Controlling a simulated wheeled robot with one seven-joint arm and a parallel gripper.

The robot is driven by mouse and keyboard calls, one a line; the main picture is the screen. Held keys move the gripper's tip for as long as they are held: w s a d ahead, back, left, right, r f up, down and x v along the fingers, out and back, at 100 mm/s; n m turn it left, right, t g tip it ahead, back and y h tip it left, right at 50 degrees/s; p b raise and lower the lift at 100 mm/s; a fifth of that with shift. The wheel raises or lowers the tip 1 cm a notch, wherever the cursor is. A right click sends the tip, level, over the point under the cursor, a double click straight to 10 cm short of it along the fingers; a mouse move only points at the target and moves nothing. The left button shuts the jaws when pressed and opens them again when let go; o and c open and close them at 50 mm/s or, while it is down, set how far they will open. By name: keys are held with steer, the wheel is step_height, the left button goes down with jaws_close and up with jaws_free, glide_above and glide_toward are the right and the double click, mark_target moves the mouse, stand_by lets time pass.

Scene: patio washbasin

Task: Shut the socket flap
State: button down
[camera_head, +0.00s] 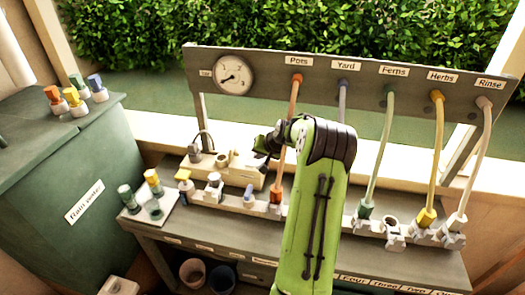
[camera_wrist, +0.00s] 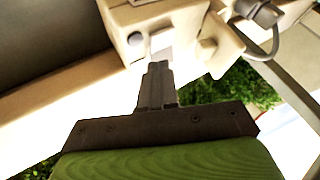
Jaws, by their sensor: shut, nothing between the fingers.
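In the wrist view the cream box (camera_wrist: 175,20) fills the top middle, with a pale square face (camera_wrist: 161,42) just beyond my fingertips. I cannot tell for sure which part is the flap or how far open it is. My gripper (camera_wrist: 156,68) is shut and empty, its tips close to or touching the box. In the head view my gripper (camera_head: 264,148) is at the box's right end, partly hidden by my arm.
A grey plug (camera_head: 194,152) with a looped cable is at the box's left end. Coloured hoses hang from a labelled board with a gauge (camera_head: 233,75). Several hose fittings line the bench, including a yellow-ended one (camera_head: 426,217). A green rain-water tank (camera_head: 60,150) stands left.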

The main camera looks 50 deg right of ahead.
mark_target(236, 152)
steer(key=w, duration=0.1)
steer(key=w+a, duration=0.1)
steer(key=w, duration=0.2)
steer(key=shift+w+a+f, duration=0.25)
steer(key=shift+a, duration=0.15)
steer(key=shift+r, duration=0.15)
steer(key=shift+r+p, duration=0.1)
steer(key=shift+p, duration=0.2)
steer(key=shift+g, duration=0.3)
steer(key=shift+w+r+g+p, duration=0.2)
steer(key=shift+g+p, duration=0.1)
steer(key=shift+p, duration=0.1)
